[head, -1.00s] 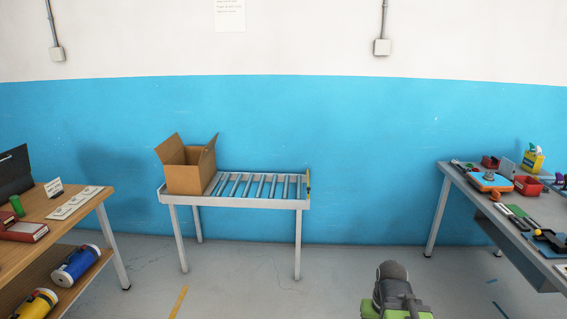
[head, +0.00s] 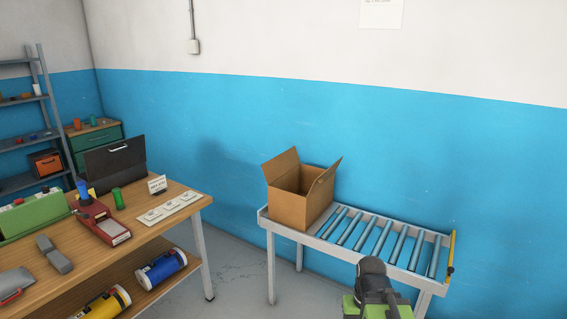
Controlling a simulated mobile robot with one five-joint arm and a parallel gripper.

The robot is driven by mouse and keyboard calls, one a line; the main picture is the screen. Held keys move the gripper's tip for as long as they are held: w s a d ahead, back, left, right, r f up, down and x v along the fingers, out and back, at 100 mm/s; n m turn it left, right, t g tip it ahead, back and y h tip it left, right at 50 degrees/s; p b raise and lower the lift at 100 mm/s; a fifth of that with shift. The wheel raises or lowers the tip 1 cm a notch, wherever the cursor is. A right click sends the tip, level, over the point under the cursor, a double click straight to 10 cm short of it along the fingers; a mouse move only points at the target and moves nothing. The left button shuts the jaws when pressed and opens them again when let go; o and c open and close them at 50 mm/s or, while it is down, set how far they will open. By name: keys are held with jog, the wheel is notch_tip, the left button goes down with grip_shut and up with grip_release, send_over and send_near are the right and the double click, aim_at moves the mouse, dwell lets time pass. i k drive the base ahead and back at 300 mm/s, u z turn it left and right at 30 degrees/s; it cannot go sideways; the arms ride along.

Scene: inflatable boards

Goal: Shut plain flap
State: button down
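An open cardboard box (head: 292,208) stands on the left end of a roller table (head: 330,246). Its left flap (head: 280,166) stands up and leans outward. Its right flap (head: 325,180) also stands up and leans outward to the right. Which flap is the plain one I cannot tell from here. The inside of the box is mostly hidden. Part of my arm, dark and green, shows at the bottom right in front of the roller table. My gripper's fingers do not show.
A wooden workbench (head: 188,189) at the left holds a red device (head: 100,222), a green cylinder (head: 118,198) and a black case (head: 115,162). Blue and yellow cylinders lie on its lower shelf. Grey floor lies between the workbench and the roller table. Shelving stands at the far left.

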aim_at(275, 168)
jog(key=u, duration=1.05)
jog(key=i, duration=1.7)
jog(key=u, duration=0.85)
